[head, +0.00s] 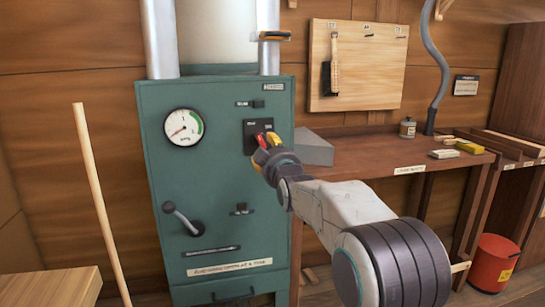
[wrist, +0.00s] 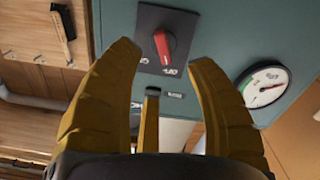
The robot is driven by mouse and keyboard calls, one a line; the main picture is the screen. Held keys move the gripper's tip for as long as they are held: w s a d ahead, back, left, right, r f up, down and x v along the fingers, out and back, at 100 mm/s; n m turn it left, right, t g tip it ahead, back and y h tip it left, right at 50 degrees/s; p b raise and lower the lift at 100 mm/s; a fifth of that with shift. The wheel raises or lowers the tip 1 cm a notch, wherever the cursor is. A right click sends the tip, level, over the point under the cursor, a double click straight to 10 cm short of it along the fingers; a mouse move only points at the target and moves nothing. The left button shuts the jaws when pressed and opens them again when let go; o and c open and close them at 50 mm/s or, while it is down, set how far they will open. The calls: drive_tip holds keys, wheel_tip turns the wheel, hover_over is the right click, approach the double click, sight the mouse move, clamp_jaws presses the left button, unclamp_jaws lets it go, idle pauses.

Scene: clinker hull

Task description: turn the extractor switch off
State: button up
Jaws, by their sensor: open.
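A red rotary handle (wrist: 162,46) sits on a black switch plate (wrist: 150,18) on the green cabinet (head: 160,110). In the head view the plate (head: 252,127) is partly covered by my gripper (head: 266,142). My gripper, with yellow fingers, is open in front of the switch. In the wrist view two fingers of my gripper (wrist: 163,56) reach up either side of the red handle; a third finger shows lower between them. Contact with the handle cannot be told.
The cabinet also carries a round gauge (head: 184,127), a dark lever (head: 181,218) and a small black fitting (head: 258,104). A wooden pole (head: 100,200) leans at left. A red bucket (head: 493,264) stands at right.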

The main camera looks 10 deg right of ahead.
drive_tip(key=shift+s, duration=1.65)
drive_tip(key=shift+r, duration=0.1)
drive_tip(key=s+r+m+g+p, duration=0.1)
drive_tip(key=s+m+g+p, duration=0.1)
drive_tip(key=s+g+p, duration=0.5)
drive_tip(key=s+r+m+g+p, duration=0.1)
drive_tip(key=s+m+g+p, duration=0.2)
drive_tip(key=s+p, duration=1.6)
drive_tip(key=s+g, duration=0.4)
drive_tip(key=s, duration=1.2)
drive_tip(key=shift+s+a+g+p, duration=0.25)
drive_tip(key=shift+s+g+p, duration=0.05)
drive_tip(key=shift+s, duration=0.05)
drive_tip(key=shift+r, duration=0.1)
drive_tip(key=shift+c, duration=0.2)
